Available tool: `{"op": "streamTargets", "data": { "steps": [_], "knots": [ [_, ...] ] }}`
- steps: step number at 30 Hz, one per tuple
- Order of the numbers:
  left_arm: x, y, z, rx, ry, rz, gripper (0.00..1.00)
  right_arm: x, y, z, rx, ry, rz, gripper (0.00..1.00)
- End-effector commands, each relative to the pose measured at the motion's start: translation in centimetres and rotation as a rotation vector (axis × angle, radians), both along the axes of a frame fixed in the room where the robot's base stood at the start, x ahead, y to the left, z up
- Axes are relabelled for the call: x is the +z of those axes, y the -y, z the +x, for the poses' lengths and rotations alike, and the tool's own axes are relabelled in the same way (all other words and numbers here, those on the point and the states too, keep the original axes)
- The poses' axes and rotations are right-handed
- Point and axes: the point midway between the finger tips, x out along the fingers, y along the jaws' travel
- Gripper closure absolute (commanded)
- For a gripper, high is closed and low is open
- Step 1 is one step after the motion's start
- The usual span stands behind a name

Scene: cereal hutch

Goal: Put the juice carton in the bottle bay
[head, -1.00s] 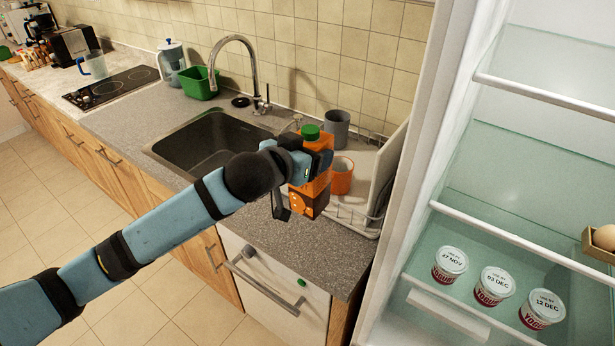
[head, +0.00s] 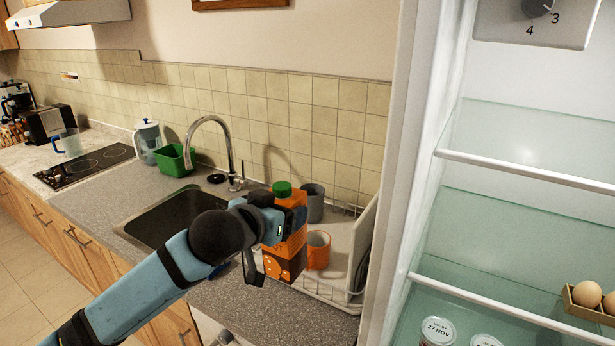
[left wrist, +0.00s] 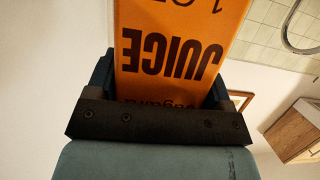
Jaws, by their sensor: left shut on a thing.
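The juice carton (head: 287,250) is orange with a green cap and stands roughly upright in the head view, in front of the dish rack. My left gripper (head: 283,222) is shut on the carton, with its fingers around the upper part. In the left wrist view the orange carton (left wrist: 172,45) fills the space between the jaws of the left gripper (left wrist: 165,85), its JUICE lettering upside down. The carton hides part of the rack behind it. I cannot make out a bottle bay in these frames. My right gripper is not in view.
An open fridge stands at the right, with glass shelves (head: 520,150), yogurt cups (head: 437,331) and an egg holder (head: 585,304). An orange mug (head: 318,250), a grey cup (head: 313,203) and the dish rack (head: 338,299) are close by the carton. The sink (head: 165,215) is left.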

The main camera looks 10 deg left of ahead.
Motion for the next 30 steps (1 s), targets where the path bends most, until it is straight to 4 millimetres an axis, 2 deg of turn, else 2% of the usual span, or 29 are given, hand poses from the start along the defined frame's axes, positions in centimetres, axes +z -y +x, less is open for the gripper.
{"op": "streamTargets", "data": {
  "steps": [4, 14, 24, 30],
  "knots": [
    [-1.5, -0.8, -0.7, 0.029, -0.001, -0.003, 0.99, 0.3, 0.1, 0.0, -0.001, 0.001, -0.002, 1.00],
    [-7.2, -4.2, -3.7, 0.153, -0.003, -0.002, 0.99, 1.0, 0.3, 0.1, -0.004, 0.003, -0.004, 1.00],
    [-12.3, -8.3, -8.0, 0.284, -0.004, -0.001, 0.99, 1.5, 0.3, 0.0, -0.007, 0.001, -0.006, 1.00],
    [-14.5, -10.4, -10.4, 0.343, 0.000, -0.001, 0.99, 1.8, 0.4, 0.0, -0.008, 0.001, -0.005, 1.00]
  ]
}}
